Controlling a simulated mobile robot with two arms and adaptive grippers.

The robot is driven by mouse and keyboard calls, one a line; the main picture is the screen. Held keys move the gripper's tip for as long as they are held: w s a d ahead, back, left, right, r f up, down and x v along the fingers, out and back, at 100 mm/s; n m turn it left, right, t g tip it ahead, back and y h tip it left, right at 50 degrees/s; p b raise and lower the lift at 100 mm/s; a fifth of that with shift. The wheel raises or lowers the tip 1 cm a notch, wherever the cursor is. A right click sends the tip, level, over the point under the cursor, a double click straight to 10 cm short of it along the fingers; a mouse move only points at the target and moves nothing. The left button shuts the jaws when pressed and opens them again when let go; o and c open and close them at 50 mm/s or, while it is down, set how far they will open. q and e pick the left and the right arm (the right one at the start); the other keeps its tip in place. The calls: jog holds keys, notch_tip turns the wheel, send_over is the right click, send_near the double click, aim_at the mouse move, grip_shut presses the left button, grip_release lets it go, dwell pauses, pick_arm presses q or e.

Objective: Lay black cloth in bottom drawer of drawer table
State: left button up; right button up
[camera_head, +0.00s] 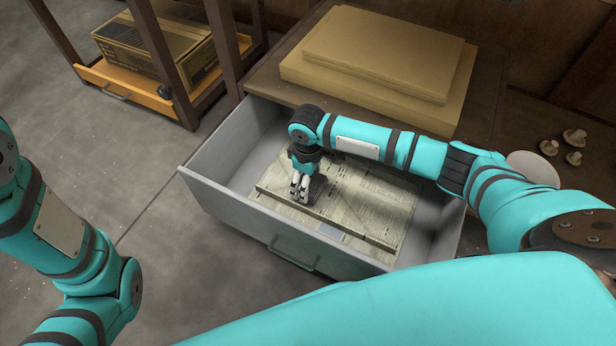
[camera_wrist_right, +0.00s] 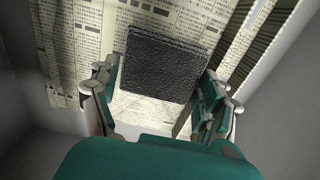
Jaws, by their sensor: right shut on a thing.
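An open grey drawer (camera_head: 235,212) is pulled out of the drawer table (camera_head: 262,75), and its bottom is lined with printed newspaper (camera_head: 375,205). My right gripper (camera_head: 300,192) points down inside the drawer, over the newspaper. In the right wrist view, the black cloth (camera_wrist_right: 162,65) is a dark, textured, folded square between the fingers of my right gripper (camera_wrist_right: 158,88), which is shut on it. The newspaper (camera_wrist_right: 85,40) lies beyond the cloth. In the head view the cloth is mostly hidden by the gripper. My left gripper is out of view; only its arm shows at the left.
Stacked cardboard sheets (camera_head: 380,55) lie on the table top. Several mushrooms (camera_head: 573,138) and a pale round plate (camera_head: 533,168) are at the right. A wooden rack with an orange tray (camera_head: 125,92) and a cardboard box (camera_head: 150,50) stands at the back left. Floor is clear left of the drawer.

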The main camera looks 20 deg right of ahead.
jog(key=shift+f, duration=0.2)
jog(key=o, duration=1.1)
jog(key=shift+c, duration=0.2)
